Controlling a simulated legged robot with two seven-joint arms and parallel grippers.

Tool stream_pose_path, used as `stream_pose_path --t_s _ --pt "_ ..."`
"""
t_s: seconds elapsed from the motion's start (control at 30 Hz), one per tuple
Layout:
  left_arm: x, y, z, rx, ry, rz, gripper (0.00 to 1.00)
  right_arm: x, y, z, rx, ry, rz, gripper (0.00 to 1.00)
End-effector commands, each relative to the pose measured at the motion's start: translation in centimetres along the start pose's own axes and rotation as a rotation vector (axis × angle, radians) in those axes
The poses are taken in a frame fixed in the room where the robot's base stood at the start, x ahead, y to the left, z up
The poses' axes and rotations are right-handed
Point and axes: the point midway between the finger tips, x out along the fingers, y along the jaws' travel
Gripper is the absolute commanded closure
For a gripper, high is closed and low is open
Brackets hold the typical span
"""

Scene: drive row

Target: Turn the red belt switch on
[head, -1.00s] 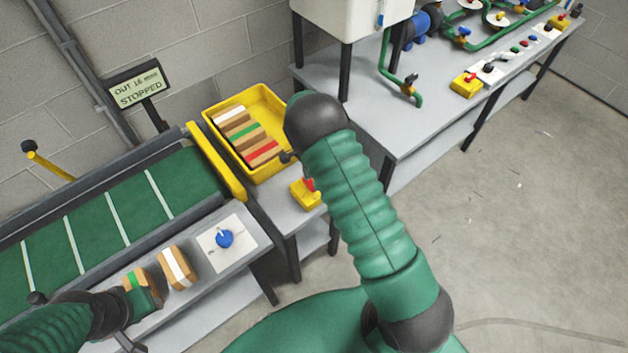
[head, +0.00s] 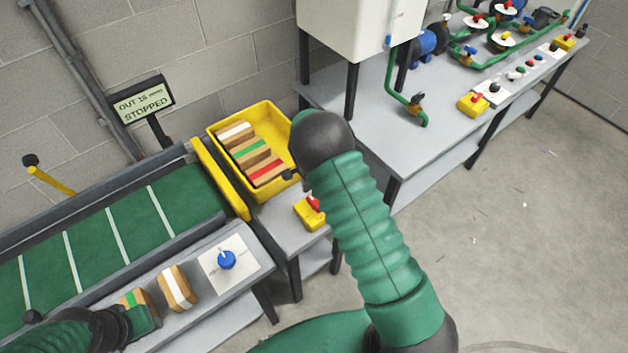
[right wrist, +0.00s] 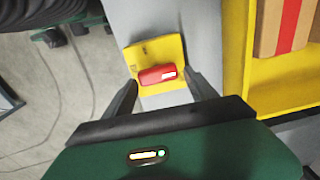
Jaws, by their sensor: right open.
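The red belt switch is a red handle (head: 313,203) on a yellow box (head: 311,215), on a small grey stand beside the conveyor's end. In the right wrist view the red handle (right wrist: 157,74) lies across the yellow plate (right wrist: 150,52). My right gripper (right wrist: 161,79) is open, its two fingers on either side of the handle's ends; contact is unclear. In the head view my right arm hides most of that gripper. My left gripper (head: 142,322) is beside a green-striped block at lower left; its fingers are not clear. The display (head: 142,105) reads STOPPED.
A yellow crate (head: 216,150) of striped blocks stands behind the switch. The green conveyor (head: 140,215), a blue knob (head: 227,260) and a white-striped block (head: 177,288) are to the left. A bench (head: 440,125) with pipes is at right. Open floor lies at right front.

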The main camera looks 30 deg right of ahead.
Motion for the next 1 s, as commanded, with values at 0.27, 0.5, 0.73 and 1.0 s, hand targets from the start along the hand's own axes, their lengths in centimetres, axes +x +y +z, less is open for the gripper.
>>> stream_pose_path --t_s 0.27,0.5,0.73,1.0 --pt "0.1 0.0 0.0 0.000 0.000 0.000 0.64 -7.7 0.9 0.9 -0.007 0.000 -0.006 0.18" --pt "-0.1 0.0 0.0 0.000 0.000 0.000 0.64 -14.5 0.9 0.9 -0.008 0.009 -0.024 0.18" --pt "-0.1 0.0 0.0 0.000 0.000 0.000 0.64 -17.3 0.8 0.8 -0.007 0.012 -0.026 0.18" --pt "-0.2 0.0 -0.1 0.000 0.000 0.000 0.64 -17.6 0.9 0.7 -0.007 0.013 -0.028 0.18"
